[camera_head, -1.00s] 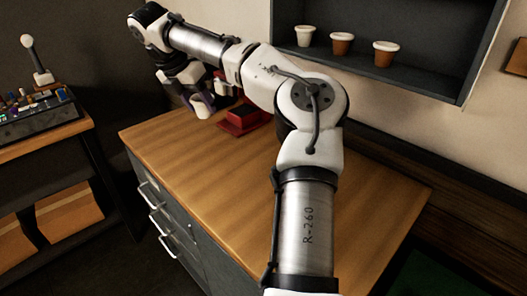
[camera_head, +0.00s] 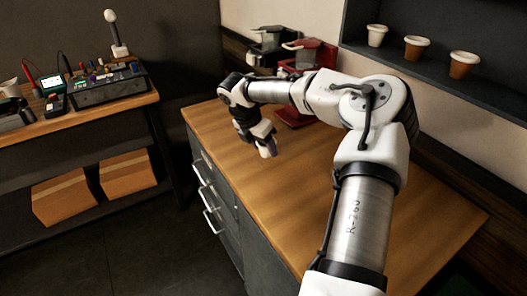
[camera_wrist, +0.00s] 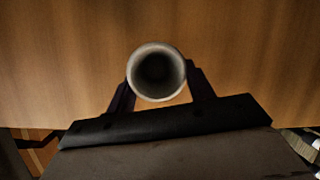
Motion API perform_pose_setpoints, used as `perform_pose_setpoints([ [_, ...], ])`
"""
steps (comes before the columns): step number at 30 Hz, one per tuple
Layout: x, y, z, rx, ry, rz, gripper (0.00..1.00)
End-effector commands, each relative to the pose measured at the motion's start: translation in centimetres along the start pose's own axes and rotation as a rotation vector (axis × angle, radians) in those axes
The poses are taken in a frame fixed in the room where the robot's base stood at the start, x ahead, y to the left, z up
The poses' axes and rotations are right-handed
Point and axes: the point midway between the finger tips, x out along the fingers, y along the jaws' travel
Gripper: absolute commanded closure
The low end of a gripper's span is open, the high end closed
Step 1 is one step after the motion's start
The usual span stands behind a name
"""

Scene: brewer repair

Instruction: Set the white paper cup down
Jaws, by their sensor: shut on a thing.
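The white paper cup (camera_wrist: 156,72) is between the two dark fingers of my gripper in the wrist view. I look into its open round mouth, so it appears upright. My gripper (camera_head: 264,138) is shut on it. In the head view, the cup (camera_head: 268,150) is a small pale shape at the fingertips, low over the far left part of the wooden counter (camera_head: 300,190). I cannot tell whether its base touches the wood.
A red brewer (camera_head: 306,58) and a dark brewer (camera_head: 268,45) stand at the counter's back. Several small pots, one being a white pot (camera_head: 377,35), sit on the wall shelf. A workbench with electronics (camera_head: 95,85) is at left. The counter's middle is bare.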

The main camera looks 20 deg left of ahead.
Motion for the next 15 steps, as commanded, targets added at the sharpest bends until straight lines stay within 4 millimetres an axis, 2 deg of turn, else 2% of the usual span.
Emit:
perform_pose_setpoints([
  [6, 2.5, 0.4, -1.0, -0.002, 0.001, -0.002, 0.68],
  [15, 2.8, 0.5, -1.1, -0.001, 0.001, -0.001, 0.68],
])
